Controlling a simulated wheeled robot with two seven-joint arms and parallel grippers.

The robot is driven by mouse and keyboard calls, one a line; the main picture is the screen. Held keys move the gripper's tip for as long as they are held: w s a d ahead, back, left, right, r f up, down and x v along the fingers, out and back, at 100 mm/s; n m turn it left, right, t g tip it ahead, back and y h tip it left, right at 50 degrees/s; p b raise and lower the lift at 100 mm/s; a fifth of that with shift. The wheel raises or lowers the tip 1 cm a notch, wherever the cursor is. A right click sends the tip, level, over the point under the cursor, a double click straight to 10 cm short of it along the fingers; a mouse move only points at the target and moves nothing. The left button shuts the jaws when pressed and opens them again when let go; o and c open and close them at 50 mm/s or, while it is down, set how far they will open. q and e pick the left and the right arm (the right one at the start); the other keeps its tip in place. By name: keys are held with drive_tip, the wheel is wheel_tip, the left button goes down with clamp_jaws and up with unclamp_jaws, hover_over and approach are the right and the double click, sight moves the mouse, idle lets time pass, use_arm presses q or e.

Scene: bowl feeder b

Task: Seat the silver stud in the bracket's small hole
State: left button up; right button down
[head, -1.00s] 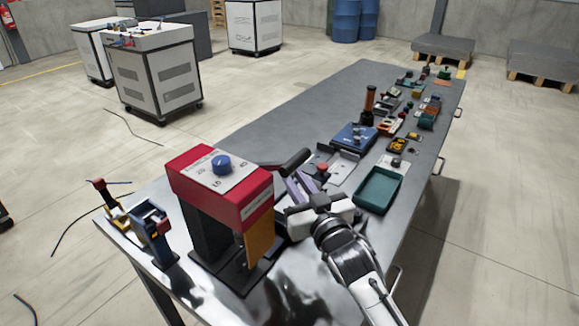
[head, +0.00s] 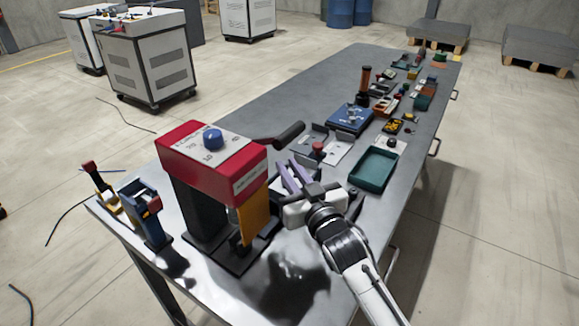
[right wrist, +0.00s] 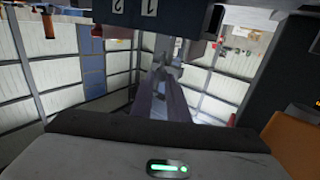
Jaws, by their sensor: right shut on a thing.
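My right gripper (head: 287,176) is shut in front of the red-topped press, its purple-grey fingers pointing away from me. In the right wrist view, the fingers (right wrist: 160,100) meet around a small grey piece (right wrist: 166,72) at their tips, which looks like the silver stud. The stud cannot be made out in the head view. A light grey metal plate with bent-up edges (head: 337,151), seemingly the bracket, lies on the table beyond the gripper, beside a red knob (head: 318,148). Its small hole is too small to see. My left gripper is not in view.
The press (head: 212,165) stands close left of the gripper, its black lever (head: 288,135) reaching over the table. A green tray (head: 373,170) is to the right, a blue box (head: 350,117) behind. Small clamp-like tools (head: 145,215) stand at the left edge. Several parts line the far table.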

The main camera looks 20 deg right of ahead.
drive_tip(key=shift+f+b, duration=0.4)
drive_tip(key=shift+f, duration=0.6)
drive_tip(key=shift+r+p, duration=0.1)
drive_tip(key=shift+p, duration=0.55)
idle(0.8)
drive_tip(key=shift+f+b, duration=0.65)
drive_tip(key=shift+f, duration=0.35)
drive_tip(key=shift+r+p, duration=0.3)
drive_tip(key=shift+p, duration=0.3)
drive_tip(key=shift+r, duration=0.15)
idle(0.4)
drive_tip(key=shift+p, duration=0.6)
idle(1.0)
